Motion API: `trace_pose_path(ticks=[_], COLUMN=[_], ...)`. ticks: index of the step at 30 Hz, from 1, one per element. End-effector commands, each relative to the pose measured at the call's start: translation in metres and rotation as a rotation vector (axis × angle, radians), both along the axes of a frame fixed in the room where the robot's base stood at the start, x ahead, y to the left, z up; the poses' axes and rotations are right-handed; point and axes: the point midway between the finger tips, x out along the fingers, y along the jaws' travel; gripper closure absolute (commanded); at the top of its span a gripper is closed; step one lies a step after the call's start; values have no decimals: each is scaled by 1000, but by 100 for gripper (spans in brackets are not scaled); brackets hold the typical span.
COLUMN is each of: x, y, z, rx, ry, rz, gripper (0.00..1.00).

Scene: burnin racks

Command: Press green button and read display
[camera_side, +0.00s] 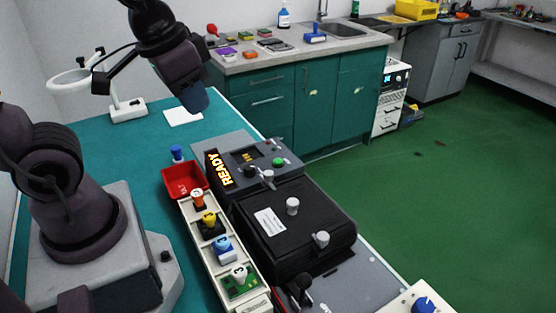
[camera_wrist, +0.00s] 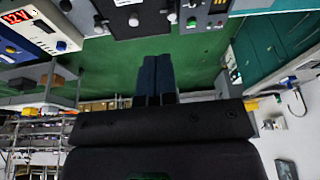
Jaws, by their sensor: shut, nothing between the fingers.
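The green button (camera_side: 277,161) is on the top face of a grey control unit in the side view. A lit display (camera_side: 218,168) on the unit's left part reads READY in orange letters. A small, dimmer amber display sits nearer the button, too small to read. My gripper (camera_side: 193,103) is high above the bench, behind and left of the unit, well apart from the button. Its two blue fingers (camera_wrist: 156,72) are together and empty.
A black lidded box (camera_side: 294,226) with light knobs stands in front of the unit. Left of it are a cream rack (camera_side: 187,219) with several numbered modules and a red bin (camera_side: 167,180). A ring-shaped magnifier lamp (camera_side: 75,80) stands behind. The wrist view shows a red 12V readout (camera_wrist: 17,17).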

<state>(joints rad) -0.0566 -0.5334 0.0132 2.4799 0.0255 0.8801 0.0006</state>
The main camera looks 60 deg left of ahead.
Motion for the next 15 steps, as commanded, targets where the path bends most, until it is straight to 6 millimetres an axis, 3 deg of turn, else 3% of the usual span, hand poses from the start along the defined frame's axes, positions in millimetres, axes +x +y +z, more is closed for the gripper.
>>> trace_pose_path(ticks=[8, 15], x=[55, 107], y=[45, 84], z=[-56, -112], rx=[111, 231], ry=[68, 9], rz=[-35, -198], gripper=[100, 100])
